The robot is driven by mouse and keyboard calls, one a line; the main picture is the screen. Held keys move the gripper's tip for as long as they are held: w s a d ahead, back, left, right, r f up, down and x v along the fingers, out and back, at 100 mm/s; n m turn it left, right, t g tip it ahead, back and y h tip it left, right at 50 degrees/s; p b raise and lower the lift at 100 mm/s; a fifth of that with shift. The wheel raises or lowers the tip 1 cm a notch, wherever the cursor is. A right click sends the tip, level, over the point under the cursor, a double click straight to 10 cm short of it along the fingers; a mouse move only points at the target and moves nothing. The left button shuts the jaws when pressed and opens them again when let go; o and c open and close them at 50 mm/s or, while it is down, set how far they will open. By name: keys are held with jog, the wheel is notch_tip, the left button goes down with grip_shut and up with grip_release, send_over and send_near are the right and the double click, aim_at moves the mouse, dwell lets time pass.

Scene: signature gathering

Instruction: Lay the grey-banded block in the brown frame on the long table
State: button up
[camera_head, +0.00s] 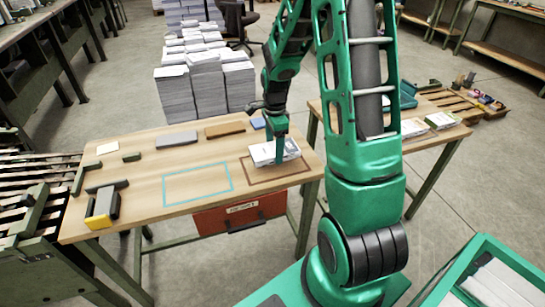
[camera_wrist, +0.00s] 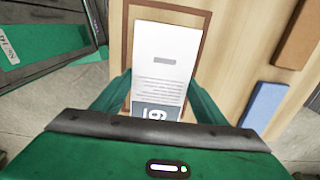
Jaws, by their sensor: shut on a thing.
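The grey-banded block (camera_head: 272,152) is white, with printed lines, a grey band and a large number seen in the wrist view (camera_wrist: 165,68). My gripper (camera_head: 279,155) points down with its fingers on either side of the block, shut on it. The brown frame (camera_head: 305,174) is a thin outline on the right part of the long table (camera_head: 150,215). The block is over the frame, toward its far side in the head view. In the wrist view, the frame's brown lines (camera_wrist: 204,50) show around the block. I cannot tell whether the block touches the table.
A cyan outline (camera_head: 198,201) lies left of the brown frame, empty. A brown block (camera_head: 225,129), a blue block (camera_head: 258,123) and a grey block (camera_head: 177,139) lie along the far edge. A yellow-and-dark object (camera_head: 102,207) stands at left. A red drawer (camera_head: 240,213) hangs under the table.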

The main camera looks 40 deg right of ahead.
aim_at(274, 149)
jog(key=shift+s+f, duration=0.1)
jog(key=shift+f, duration=1.95)
jog(key=o, duration=1.4)
jog(key=shift+f, duration=0.1)
jog(key=shift+c, duration=0.2)
notch_tip(274, 149, up, 12)
jog(key=shift+r, duration=0.1)
jog(key=s+a+r+n, duration=0.1)
jog(key=s+r+n, duration=0.2)
jog(key=s, duration=0.6)
jog(key=s+a+r+n, duration=0.1)
jog(key=s+r+n, duration=0.2)
jog(key=s+n, duration=0.4)
jog(key=s+r+n, duration=0.3)
jog(key=s+n, duration=0.1)
jog(key=s, duration=0.8)
jog(key=shift+s+a+r+n, duration=0.25)
jog(key=shift+a+r+n, duration=0.05)
jog(key=shift+a+n, duration=0.1)
